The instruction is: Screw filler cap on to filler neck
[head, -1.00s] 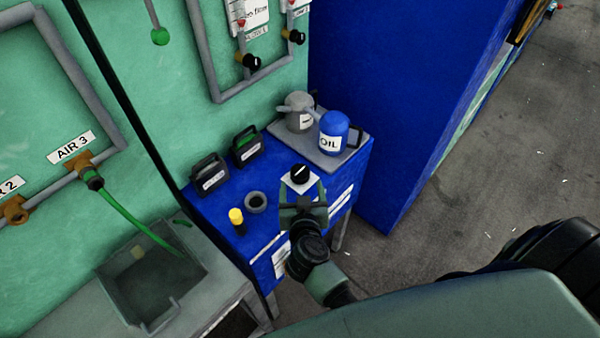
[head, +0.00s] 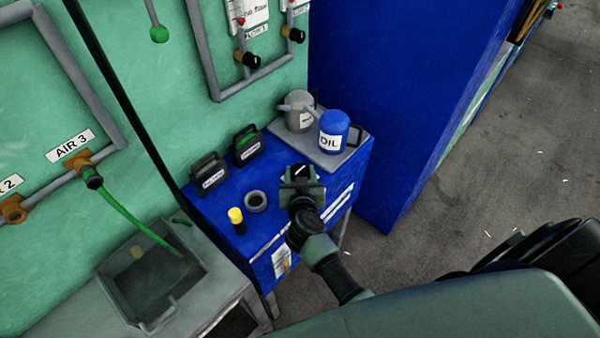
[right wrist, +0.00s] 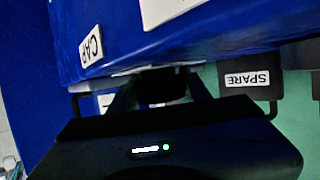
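The black filler cap (head: 299,170), with a white mark on top, sits near the front edge of the blue cabinet top. My right gripper (head: 301,181) is right at the cap, partly covering it. In the right wrist view the two dark fingers (right wrist: 163,94) stand apart, with the dark cap (right wrist: 165,82) between their tips. I see no clear contact there. A dark round ring with an open centre (head: 256,201), which looks like the filler neck, stands on the same top, left of the cap. My left gripper is not in view.
A yellow-topped black item (head: 237,218) stands left of the ring. Two black containers (head: 209,173) (head: 246,146) stand at the back. A grey can (head: 298,112) and blue OIL can (head: 332,135) stand on a grey tray (head: 300,146). A tall blue cabinet (head: 400,100) rises to the right.

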